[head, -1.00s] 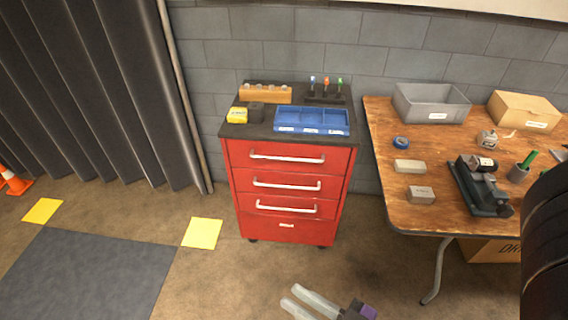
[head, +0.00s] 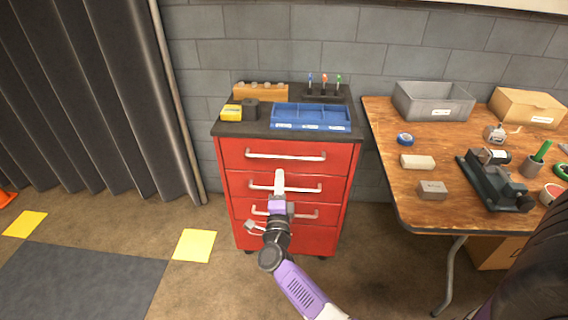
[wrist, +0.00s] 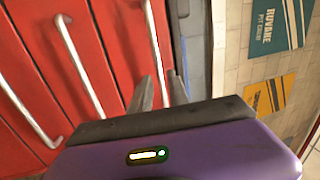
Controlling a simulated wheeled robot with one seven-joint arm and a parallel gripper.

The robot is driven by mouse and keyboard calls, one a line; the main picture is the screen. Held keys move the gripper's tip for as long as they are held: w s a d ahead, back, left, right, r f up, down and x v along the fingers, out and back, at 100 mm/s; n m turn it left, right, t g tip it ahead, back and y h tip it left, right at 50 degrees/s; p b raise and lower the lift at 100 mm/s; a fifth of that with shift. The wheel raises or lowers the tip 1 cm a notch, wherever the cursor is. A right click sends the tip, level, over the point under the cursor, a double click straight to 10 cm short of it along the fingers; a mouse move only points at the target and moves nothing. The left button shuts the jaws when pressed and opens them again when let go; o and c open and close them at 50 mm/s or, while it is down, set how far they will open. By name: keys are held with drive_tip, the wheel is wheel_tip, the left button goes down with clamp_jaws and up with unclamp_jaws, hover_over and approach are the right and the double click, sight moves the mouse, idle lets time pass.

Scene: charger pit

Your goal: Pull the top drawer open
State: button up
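The red cabinet (head: 224,170) has its top drawer (head: 240,153) shut, its front flush with the drawers below. The top drawer's pale bar handle (head: 286,155) runs across it. My gripper (head: 280,172) is in front of the cabinet, just below the top handle in the head view, with its fingers overlapping there. In the wrist view my gripper (wrist: 163,90) has its two fingers apart with nothing held. The top handle (wrist: 156,50) appears in line with the gap between them. I cannot tell how far it is from the fingertips.
The second handle (head: 262,187) and third handle (head: 304,215) sit below, partly behind my arm. A blue tray (head: 311,117) and a yellow box (head: 231,112) are on the cabinet top. A wooden workbench (head: 410,218) stands to the right.

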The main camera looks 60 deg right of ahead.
sight(284, 157)
drive_tip(key=shift+m+g, duration=0.7)
drive_tip(key=b+x, duration=0.1)
drive_tip(key=x, duration=0.9)
drive_tip(key=shift+s+d, duration=0.1)
drive_tip(key=shift+s, duration=0.1)
clamp_jaws()
drive_tip(key=shift+f, duration=0.1)
idle(0.3)
